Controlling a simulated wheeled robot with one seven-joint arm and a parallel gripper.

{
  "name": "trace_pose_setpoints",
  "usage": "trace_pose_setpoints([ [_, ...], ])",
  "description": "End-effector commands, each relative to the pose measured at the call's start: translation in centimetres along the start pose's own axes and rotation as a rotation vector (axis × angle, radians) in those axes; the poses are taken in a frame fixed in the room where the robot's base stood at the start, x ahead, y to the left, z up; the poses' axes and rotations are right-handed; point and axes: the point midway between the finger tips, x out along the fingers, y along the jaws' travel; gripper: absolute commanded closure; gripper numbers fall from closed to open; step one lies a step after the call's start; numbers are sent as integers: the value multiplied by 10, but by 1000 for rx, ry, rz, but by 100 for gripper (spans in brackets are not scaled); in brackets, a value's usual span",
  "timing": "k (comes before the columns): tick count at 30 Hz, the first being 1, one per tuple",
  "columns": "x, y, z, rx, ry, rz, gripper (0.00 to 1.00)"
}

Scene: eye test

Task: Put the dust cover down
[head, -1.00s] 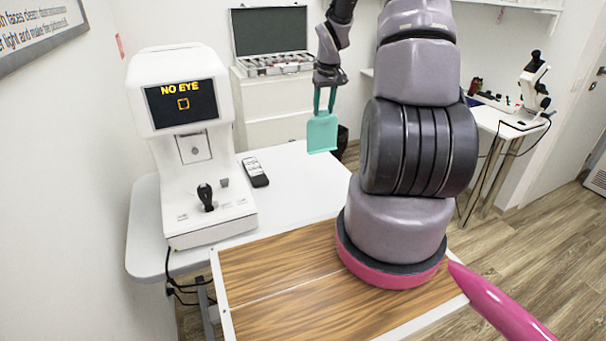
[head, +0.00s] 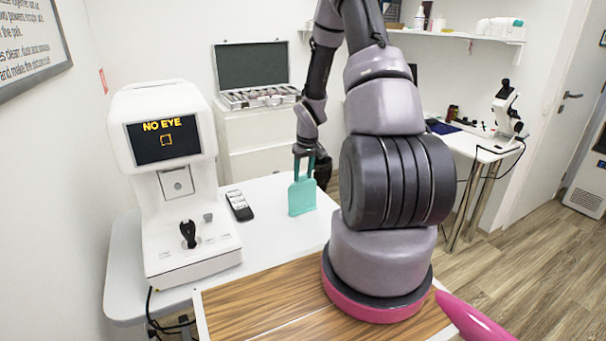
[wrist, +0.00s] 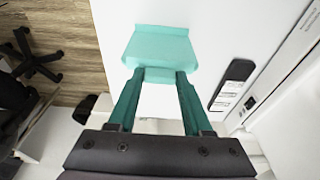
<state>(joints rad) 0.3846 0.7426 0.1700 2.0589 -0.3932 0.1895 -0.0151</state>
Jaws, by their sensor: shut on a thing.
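The dust cover (head: 302,198) is a flat teal piece with a narrow upper end. It hangs upright below my gripper (head: 304,178), over the right part of the white table (head: 265,205) in the head view. My gripper is shut on its narrow end with two darker teal fingers. In the wrist view the cover (wrist: 160,47) lies beyond the fingertips of my gripper (wrist: 160,74), against the white tabletop. I cannot tell whether its lower edge touches the table.
A white eye-test machine (head: 165,150) reading "NO EYE" stands at the left of the table. A dark remote (head: 239,205) lies between it and the cover. An open lens case (head: 258,97) sits on a white cabinet behind.

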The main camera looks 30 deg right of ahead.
Motion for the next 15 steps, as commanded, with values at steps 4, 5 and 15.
trace_pose_setpoints([
  [4, 0, 0, 0, 0, 0, 0, 81],
  [5, 1, 0, 0, 0, 0, 0, 81],
  [15, 2, 0, 0, 0, 0, 0, 20],
])
